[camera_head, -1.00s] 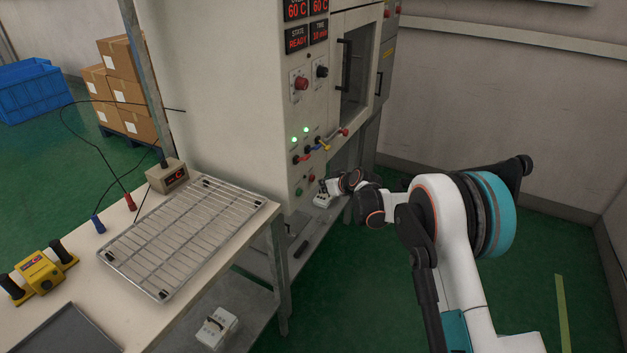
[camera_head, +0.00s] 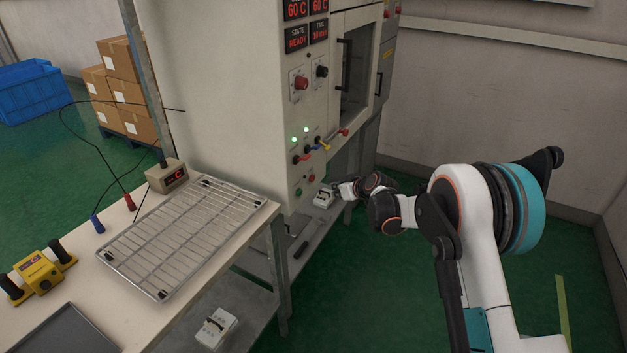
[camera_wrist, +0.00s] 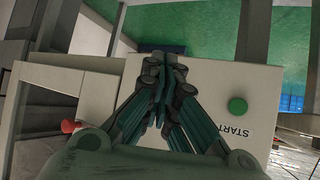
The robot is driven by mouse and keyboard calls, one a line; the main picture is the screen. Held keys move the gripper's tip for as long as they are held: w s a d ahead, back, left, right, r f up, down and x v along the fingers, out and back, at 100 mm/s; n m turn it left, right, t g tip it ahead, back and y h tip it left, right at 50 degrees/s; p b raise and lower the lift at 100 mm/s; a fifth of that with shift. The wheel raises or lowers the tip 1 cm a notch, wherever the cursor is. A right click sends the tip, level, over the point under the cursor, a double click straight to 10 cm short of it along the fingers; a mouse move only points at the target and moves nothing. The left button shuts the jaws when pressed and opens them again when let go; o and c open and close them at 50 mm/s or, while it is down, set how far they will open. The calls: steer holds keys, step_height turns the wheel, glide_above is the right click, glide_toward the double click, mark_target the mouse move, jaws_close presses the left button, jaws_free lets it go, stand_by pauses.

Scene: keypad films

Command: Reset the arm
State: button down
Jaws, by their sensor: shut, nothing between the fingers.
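My gripper (camera_wrist: 162,80) is shut and empty in the wrist view, its fingertips together. It is in front of a pale panel face that bears a green button (camera_wrist: 238,105) marked START. The button is to the right of the fingers and apart from them. In the head view my arm reaches left towards the lower front of the oven cabinet (camera_head: 230,90). The end of the arm is small there, near the red and green buttons (camera_head: 305,185), and its fingers are hard to make out.
A bench (camera_head: 85,280) with a wire rack (camera_head: 185,235), a small control box (camera_head: 167,176) and a yellow device (camera_head: 38,272) stands at the left. White boxes sit on its lower shelf (camera_head: 250,310). Open green floor lies around my arm at the right.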

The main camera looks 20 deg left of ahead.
steer(key=shift+r, duration=0.1)
steer(key=s+d+r+m+t+h, duration=0.1)
steer(key=s+d+r+m, duration=0.15)
steer(key=d+r, duration=0.75)
steer(key=s+d+r+m+h, duration=0.15)
steer(key=s+d+r, duration=0.25)
steer(key=d+r, duration=0.55)
steer(key=s+d+r+m+h, duration=0.3)
steer(key=s+d+r, duration=0.5)
steer(key=s+d, duration=0.6)
steer(key=s+d+f+m+h, duration=0.1)
steer(key=s+d+f+m, duration=0.1)
steer(key=s+d, duration=0.5)
steer(key=s+d+f+m+h, duration=0.2)
steer(key=s+d, duration=0.6)
steer(key=s, duration=0.9)
steer(key=shift+s+f, duration=0.35)
steer(key=shift+f, duration=0.2)
